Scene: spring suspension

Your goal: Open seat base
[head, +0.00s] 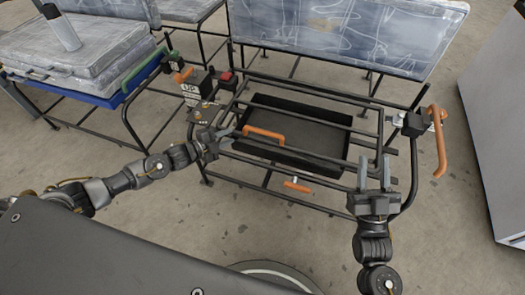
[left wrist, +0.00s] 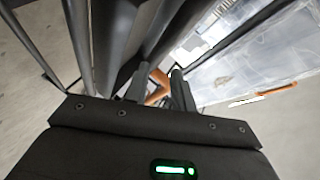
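The seat base is a black tube frame (head: 262,101) around a dark tray (head: 318,128) in the middle of the head view. An orange handle (head: 264,134) lies at the tray's left front side. My left gripper (head: 228,136) is at the frame's left, just beside this handle. In the left wrist view its fingers (left wrist: 160,90) are apart, with an orange handle (left wrist: 157,84) showing between them; I cannot tell whether they touch it. My right gripper (head: 375,174) is open and empty, pointing up at the frame's front right corner. A smaller orange handle (head: 297,186) sits low on the front.
An orange lever (head: 440,140) is on the frame's right side, and another orange lever (head: 182,75) is at its left. A scuffed grey-blue panel (head: 350,35) stands behind. A second seat with a blue edge (head: 98,98) is at left. A grey cabinet (head: 497,125) stands right.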

